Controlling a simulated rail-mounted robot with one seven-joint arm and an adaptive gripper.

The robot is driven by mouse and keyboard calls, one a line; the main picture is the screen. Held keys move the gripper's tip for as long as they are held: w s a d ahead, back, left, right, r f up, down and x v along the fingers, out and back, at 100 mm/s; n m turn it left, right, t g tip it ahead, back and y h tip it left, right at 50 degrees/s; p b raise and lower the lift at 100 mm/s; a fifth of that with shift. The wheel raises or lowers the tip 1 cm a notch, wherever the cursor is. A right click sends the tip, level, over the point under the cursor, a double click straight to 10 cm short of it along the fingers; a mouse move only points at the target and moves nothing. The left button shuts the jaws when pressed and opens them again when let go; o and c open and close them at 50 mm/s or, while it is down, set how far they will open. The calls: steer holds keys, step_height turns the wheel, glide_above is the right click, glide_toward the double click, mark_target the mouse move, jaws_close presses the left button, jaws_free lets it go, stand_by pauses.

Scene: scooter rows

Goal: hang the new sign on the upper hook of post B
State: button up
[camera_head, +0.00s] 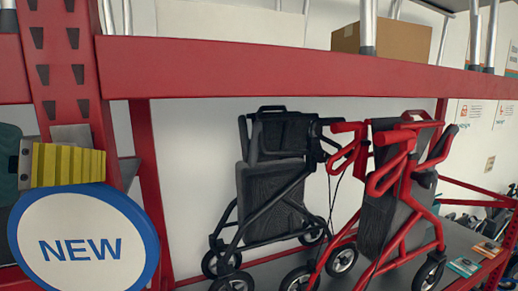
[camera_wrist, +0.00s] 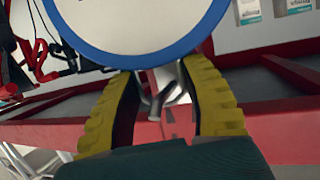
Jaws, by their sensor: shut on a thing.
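The new sign (camera_head: 80,240) is a round white disc with a blue rim and the word NEW, at the lower left of the head view. My gripper (camera_head: 98,166), with ribbed yellow fingers, is shut on the sign's top part and holds it upright in front of a red slotted post (camera_head: 58,70). In the wrist view the sign (camera_wrist: 140,25) fills the top, beyond my gripper's fingertips (camera_wrist: 160,70). Grey bent metal (camera_wrist: 160,92) shows between the fingers; I cannot tell whether it is a hook or part of the sign. No post letter is readable.
A red beam (camera_head: 280,70) runs right from the post. Behind it, a black folded rollator (camera_head: 275,150) and a red one (camera_head: 385,190) stand on a grey shelf (camera_head: 460,240). A cardboard box (camera_head: 395,40) sits above. Small cards (camera_head: 465,266) lie at the shelf edge.

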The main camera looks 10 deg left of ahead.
steer(key=o, duration=1)
